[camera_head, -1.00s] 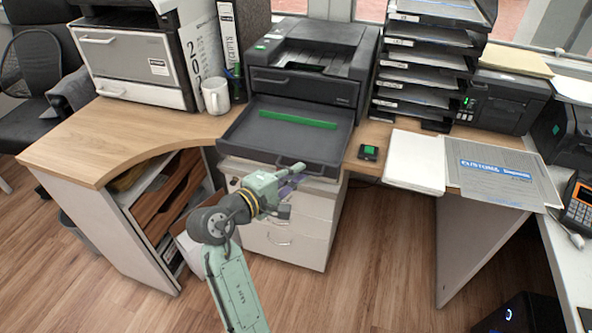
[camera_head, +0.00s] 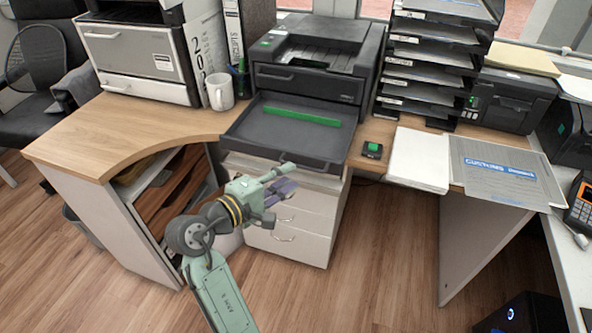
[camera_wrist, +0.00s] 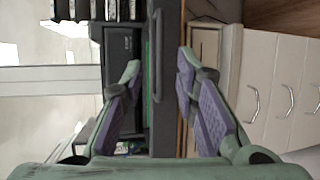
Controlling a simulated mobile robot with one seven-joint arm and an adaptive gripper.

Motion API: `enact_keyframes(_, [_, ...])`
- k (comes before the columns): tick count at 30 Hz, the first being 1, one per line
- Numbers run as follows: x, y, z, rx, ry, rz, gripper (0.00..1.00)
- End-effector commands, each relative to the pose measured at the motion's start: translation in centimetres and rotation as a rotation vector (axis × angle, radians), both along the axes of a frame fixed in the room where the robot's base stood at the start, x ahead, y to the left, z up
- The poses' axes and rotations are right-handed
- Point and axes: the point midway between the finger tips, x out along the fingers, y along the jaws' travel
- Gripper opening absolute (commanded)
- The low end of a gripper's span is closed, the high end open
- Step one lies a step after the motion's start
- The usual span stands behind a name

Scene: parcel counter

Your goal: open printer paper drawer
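The black printer (camera_head: 310,65) stands on the desk, with its paper drawer (camera_head: 270,128) pulled far out towards me. A green strip (camera_head: 300,115) lies across the drawer's inside. The drawer's handle bar is at its front edge; in the wrist view the handle (camera_wrist: 158,55) shows upright beyond and between the fingers. My gripper (camera_head: 288,180) is just in front of and below the drawer's front edge. In the wrist view my gripper (camera_wrist: 160,75) is open, its fingers apart with nothing between the pads.
A white mug (camera_head: 218,92) stands left of the drawer. A small box with a green button (camera_head: 373,149) and white paper (camera_head: 420,158) lie to the right. A stack of black trays (camera_head: 425,65) stands behind. A white drawer cabinet (camera_head: 300,225) is under the desk, near my gripper.

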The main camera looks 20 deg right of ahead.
Motion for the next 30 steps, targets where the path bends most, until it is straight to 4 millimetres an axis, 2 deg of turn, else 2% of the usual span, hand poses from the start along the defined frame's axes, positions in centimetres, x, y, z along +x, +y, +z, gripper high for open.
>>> enact_keyframes(1, [-0.5,1.1,0.2,0.001,-0.001,0.006,0.28])
enact_keyframes(6, [-2.3,3.8,0.8,-0.001,0.000,0.005,0.28])
enact_keyframes(12, [-3.5,5.5,1.3,0.000,0.001,0.001,0.28])
enact_keyframes(30, [-3.6,5.8,1.4,0.001,-0.003,0.006,0.28])
